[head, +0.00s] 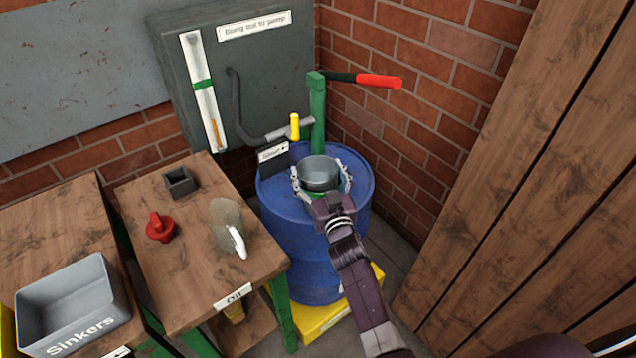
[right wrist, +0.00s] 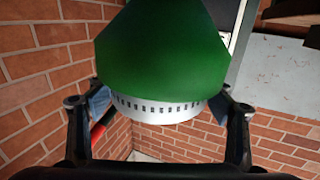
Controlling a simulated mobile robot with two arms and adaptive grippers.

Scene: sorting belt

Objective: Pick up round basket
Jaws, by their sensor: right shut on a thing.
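The round basket (head: 320,172) is a grey, open-topped round cup with green showing at its lower side, seen over the blue drum in the head view. My right gripper (head: 322,184) has a finger on each side of it and is shut on it. In the right wrist view a wide green body with a pale slotted band (right wrist: 165,107) fills the space between the two fingers (right wrist: 158,108). The head view does not clearly show the gap between the basket and the drum top. My left gripper is not in view.
The blue drum (head: 310,245) stands on a yellow base (head: 325,322) by a brick corner. A green post with a red-ended handle (head: 380,82) rises behind it. A wooden table (head: 185,285) at left holds a red knob (head: 160,228), a dark square box and a mug-like item.

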